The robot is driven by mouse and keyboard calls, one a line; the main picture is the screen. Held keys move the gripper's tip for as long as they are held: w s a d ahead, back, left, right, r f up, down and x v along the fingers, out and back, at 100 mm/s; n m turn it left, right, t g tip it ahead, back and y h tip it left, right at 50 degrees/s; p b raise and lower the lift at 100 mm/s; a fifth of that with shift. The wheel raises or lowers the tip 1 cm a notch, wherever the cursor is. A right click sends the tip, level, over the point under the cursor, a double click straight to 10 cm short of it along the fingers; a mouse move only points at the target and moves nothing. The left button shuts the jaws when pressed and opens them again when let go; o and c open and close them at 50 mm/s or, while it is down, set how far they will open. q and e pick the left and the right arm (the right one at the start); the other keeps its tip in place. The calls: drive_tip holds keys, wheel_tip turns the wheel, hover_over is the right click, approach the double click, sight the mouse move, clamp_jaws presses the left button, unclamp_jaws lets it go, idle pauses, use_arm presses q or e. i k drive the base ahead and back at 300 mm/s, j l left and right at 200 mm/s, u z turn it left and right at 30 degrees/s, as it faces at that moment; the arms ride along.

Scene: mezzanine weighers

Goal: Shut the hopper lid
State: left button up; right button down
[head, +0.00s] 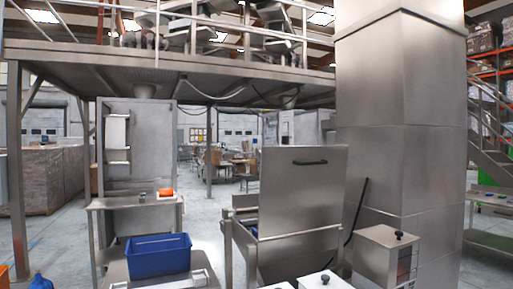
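The hopper lid (301,192) is a flat steel panel standing raised, nearly upright, in the middle of the head view. A black handle (310,162) is fixed near its top edge. The lid rises from a steel hopper (240,245), whose left side and rim show below and left of it. Something blue shows inside the hopper's opening. Neither of my grippers is in the head view.
A blue bin (158,258) stands on a steel table at the lower left. A tall steel column (400,120) stands right of the lid. A steel box with a black knob (386,250) and white-topped units crowd the lower right. A mezzanine deck (200,75) spans overhead.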

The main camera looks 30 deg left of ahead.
sight(302, 188)
drive_tip(key=i+l+u, duration=0.1)
drive_tip(key=u, duration=0.3)
drive_tip(key=i+l+u, duration=0.1)
drive_tip(key=u, duration=0.3)
drive_tip(key=l+u, duration=0.35)
drive_tip(key=i+l+u, duration=0.1)
drive_tip(key=l+u, duration=0.2)
drive_tip(key=u, duration=0.15)
drive_tip(key=l+u, duration=0.3)
drive_tip(key=u, duration=0.15)
drive_tip(key=i, duration=0.05)
